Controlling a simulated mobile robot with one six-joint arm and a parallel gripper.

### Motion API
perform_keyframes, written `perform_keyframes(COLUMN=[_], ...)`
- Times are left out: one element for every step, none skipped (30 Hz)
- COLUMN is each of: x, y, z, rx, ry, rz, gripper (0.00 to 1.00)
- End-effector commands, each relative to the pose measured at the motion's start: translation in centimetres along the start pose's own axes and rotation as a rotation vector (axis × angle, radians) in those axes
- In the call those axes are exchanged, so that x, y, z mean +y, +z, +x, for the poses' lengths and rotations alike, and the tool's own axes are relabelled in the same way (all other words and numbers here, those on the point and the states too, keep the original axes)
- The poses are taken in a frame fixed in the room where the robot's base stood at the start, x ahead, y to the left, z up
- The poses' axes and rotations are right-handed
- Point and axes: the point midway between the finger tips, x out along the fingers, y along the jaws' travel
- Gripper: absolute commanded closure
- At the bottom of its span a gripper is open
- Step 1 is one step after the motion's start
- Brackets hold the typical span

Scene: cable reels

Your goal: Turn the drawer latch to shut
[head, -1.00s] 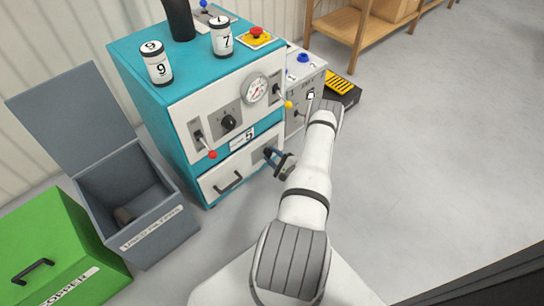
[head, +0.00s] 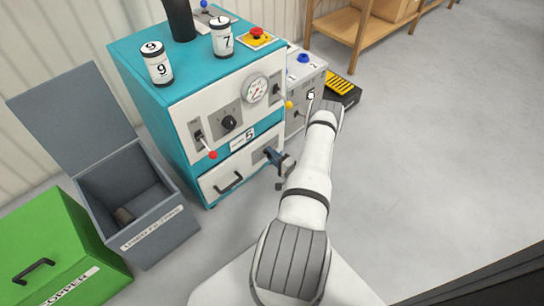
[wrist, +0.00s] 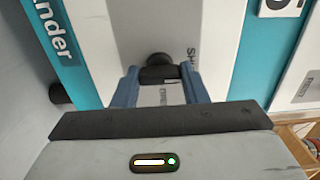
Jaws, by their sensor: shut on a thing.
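The teal cabinet's drawer has a white front with a dark handle (head: 228,183) at its left part, and it looks closed. The latch (wrist: 158,72) is a dark knob with a bar on the drawer's light plate, with the letters "SH" readable to its right in the wrist view. My gripper (wrist: 160,92) has blue fingers on both sides of the latch bar and is shut on it. In the head view my gripper (head: 271,154) is at the drawer's right part and hides the latch. The latch's exact angle is partly hidden.
Above the drawer are a red-tipped lever (head: 212,155), a black dial (head: 229,122) and a gauge (head: 256,90). A grey open bin (head: 155,230) and a green box (head: 60,250) stand at left. The floor at right is clear.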

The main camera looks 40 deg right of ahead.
Motion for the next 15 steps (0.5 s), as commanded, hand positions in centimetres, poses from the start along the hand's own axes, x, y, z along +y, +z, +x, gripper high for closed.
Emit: perform_keyframes(x=[0.09,0.09,0.09,0.09,0.09,0.1,0.1,0.1,0.1,0.1,0.1,0.1,0.1,0.1,0.1], y=[0.11,0.12,0.12,0.11,0.11,0.11,0.11,0.11,0.11,0.11,0.11,0.11,0.1,0.1,0.1], z=[-0.03,-0.03,-0.03,-0.03,-0.04,-0.04,-0.04,-0.04,-0.04,-0.04,-0.05,-0.05,-0.05,-0.05,-0.05], rx=[-0.001,-0.001,-0.001,-0.001,-0.001,-0.001,-0.001,-0.001,-0.001,-0.001,-0.001,-0.001,-0.001,-0.001,-0.001], ry=[0.001,0.001,0.002,0.002,0.002,0.002,0.002,0.002,0.002,0.002,0.002,0.002,0.002,0.002,0.002], rz=[-0.003,-0.005,-0.007,-0.008,-0.008,-0.008,-0.008,-0.008,-0.008,-0.008,-0.008,-0.008,-0.008,-0.008,-0.008], gripper=[0.83,0.83,0.83,0.83,0.83,0.83,0.83,0.83,0.83,0.83,0.83,0.83,0.83,0.58,0.55])
